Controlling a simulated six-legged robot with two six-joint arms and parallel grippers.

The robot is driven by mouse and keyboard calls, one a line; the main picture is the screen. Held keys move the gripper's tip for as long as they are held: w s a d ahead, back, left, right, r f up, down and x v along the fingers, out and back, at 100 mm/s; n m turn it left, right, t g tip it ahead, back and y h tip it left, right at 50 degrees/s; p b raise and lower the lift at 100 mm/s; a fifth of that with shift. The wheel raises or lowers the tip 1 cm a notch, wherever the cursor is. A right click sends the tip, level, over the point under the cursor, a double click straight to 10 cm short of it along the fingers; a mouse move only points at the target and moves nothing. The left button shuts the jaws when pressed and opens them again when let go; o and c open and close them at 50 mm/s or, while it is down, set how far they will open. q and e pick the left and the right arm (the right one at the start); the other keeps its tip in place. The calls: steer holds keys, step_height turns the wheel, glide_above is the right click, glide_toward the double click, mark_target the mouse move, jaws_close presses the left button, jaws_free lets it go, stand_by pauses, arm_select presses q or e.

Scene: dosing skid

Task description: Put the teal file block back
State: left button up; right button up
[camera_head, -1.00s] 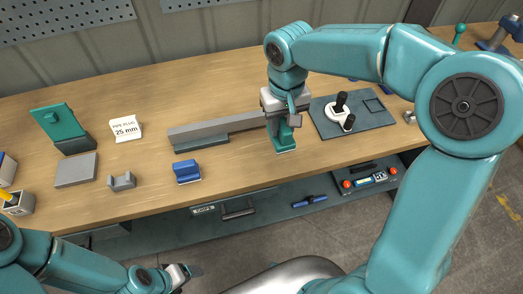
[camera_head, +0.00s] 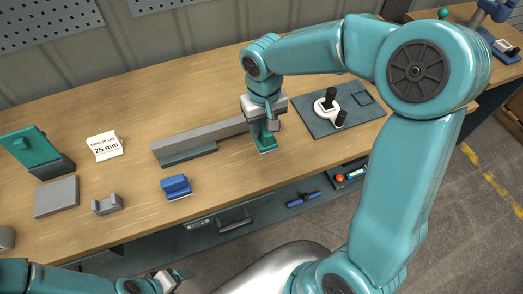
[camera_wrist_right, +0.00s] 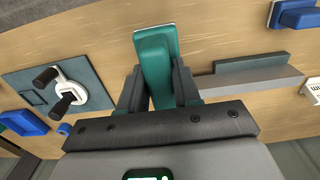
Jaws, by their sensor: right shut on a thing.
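The teal file block (camera_head: 267,144) is upright between the fingers of my right gripper (camera_head: 264,116), which is shut on it. Its lower end is at or just above the bench top; I cannot tell whether it touches. In the right wrist view the block (camera_wrist_right: 154,58) sits between both dark fingers (camera_wrist_right: 156,90). The block is just right of the end of a long grey bar with a teal base (camera_head: 205,141). My left gripper (camera_head: 172,279) is low in the head view, off the bench front, with no object seen in it; its opening is unclear.
A dark mat (camera_head: 312,122) with a white, black-handled part (camera_head: 328,107) lies to the right. Bare wood lies in front.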

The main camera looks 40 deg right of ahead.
step_height(320, 180, down, 11)
steer(key=shift+f, duration=0.35)
steer(key=shift+s, duration=0.1)
steer(key=shift+f, duration=0.15)
steer(key=o, duration=1)
